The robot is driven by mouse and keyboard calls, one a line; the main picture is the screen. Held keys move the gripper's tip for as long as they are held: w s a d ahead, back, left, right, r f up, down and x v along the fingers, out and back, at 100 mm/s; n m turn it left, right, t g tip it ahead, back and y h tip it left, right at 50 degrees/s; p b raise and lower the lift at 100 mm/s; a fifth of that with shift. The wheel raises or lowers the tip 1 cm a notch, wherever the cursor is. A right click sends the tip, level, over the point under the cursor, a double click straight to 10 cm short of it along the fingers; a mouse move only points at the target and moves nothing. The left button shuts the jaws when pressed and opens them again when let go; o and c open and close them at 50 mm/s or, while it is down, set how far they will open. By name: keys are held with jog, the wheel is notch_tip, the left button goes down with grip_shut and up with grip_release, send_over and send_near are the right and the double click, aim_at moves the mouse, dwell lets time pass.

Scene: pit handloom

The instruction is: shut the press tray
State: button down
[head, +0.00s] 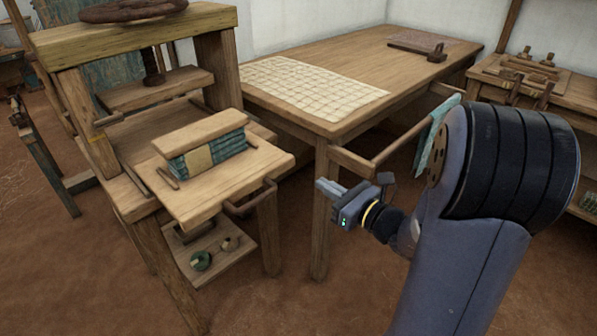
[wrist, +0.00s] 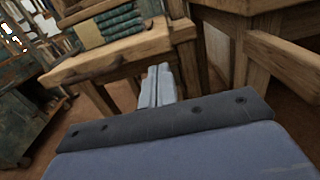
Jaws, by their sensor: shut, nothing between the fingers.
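The press tray (head: 231,187) is a flat wooden board pulled out from the wooden press (head: 130,120), toward the front right. A wooden handle (head: 251,198) is on its right front edge. A stack of teal folded cloth (head: 213,153) with a pale band lies on the tray under a wooden board (head: 199,132). My gripper (head: 325,188) is shut and empty, to the right of the tray and apart from it. In the wrist view my gripper (wrist: 160,83) points toward the tray (wrist: 120,53), which is at upper left with the cloth stack (wrist: 108,28) on it.
A large table (head: 330,60) with a gridded cloth (head: 310,88) stands behind and right of the press. A wooden rail (head: 375,160) with a teal cloth (head: 437,132) sticks out from it near my arm. A low shelf (head: 216,258) with small items is under the tray. The front floor is clear.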

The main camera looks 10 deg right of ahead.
aim_at(289, 164)
jog(key=b+x, duration=0.1)
jog(key=x, duration=0.8)
jog(key=shift+b, duration=0.35)
jog(key=shift+s, duration=0.1)
